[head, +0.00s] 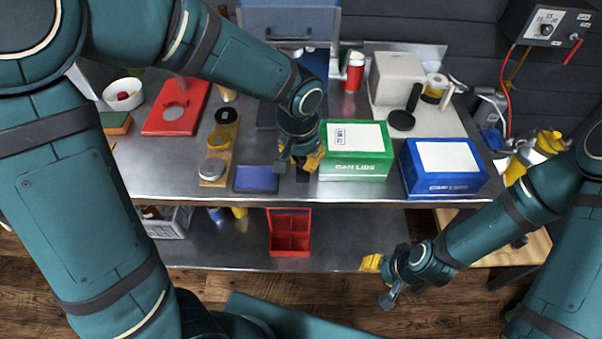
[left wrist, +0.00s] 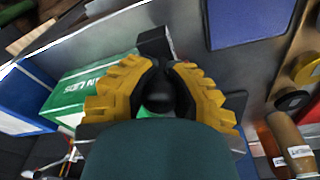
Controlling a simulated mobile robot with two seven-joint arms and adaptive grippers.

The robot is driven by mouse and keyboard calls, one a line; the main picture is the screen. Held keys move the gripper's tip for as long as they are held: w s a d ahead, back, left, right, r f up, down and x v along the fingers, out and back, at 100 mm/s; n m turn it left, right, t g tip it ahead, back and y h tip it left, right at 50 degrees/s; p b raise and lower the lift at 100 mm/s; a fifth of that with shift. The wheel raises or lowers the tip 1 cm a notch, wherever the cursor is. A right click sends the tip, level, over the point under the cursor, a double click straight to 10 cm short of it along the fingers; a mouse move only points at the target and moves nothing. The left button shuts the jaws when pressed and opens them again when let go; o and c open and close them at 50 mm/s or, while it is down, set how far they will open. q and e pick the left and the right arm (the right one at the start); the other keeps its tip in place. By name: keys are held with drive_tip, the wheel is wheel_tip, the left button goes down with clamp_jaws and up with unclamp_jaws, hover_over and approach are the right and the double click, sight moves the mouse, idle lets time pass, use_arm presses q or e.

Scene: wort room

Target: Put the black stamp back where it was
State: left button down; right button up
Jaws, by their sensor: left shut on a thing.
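My left gripper (head: 304,163) is over the front of the steel bench, between a dark blue pad (head: 256,179) and the green can lids box (head: 353,166). In the left wrist view its yellow fingers (left wrist: 160,72) are shut on a black thing with a rounded knob (left wrist: 160,92), which looks like the black stamp. A dark block (left wrist: 155,42) shows just beyond the fingertips. The blue pad (left wrist: 245,20) and green box (left wrist: 92,84) show there too. Fingers hide much of the stamp. My right gripper (head: 381,280) hangs low, in front of the lower shelf; its jaw opening is unclear.
A wooden strip (head: 207,154) with several round pieces lies left of the blue pad. A red board (head: 172,118) lies farther left. A blue box (head: 443,188) stands right of the green one. Behind are a red can (head: 354,76), a grey box (head: 396,77) and a black disc (head: 401,121).

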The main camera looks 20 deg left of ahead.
sight(302, 170)
use_arm(q)
wheel_tip(302, 170, down, 4)
drive_tip(key=shift+f+b, duration=0.1)
drive_tip(key=shift+b, duration=0.45)
drive_tip(key=shift+f, duration=0.1)
drive_tip(key=c, duration=1)
unclamp_jaws()
drive_tip(key=shift+c, duration=0.2)
drive_tip(key=shift+r, duration=0.2)
wheel_tip(302, 170, up, 12)
drive_tip(key=s+p, duration=0.1)
drive_tip(key=p, duration=0.2)
drive_tip(key=shift+s+a, duration=0.2)
drive_tip(key=shift+s, duration=0.1)
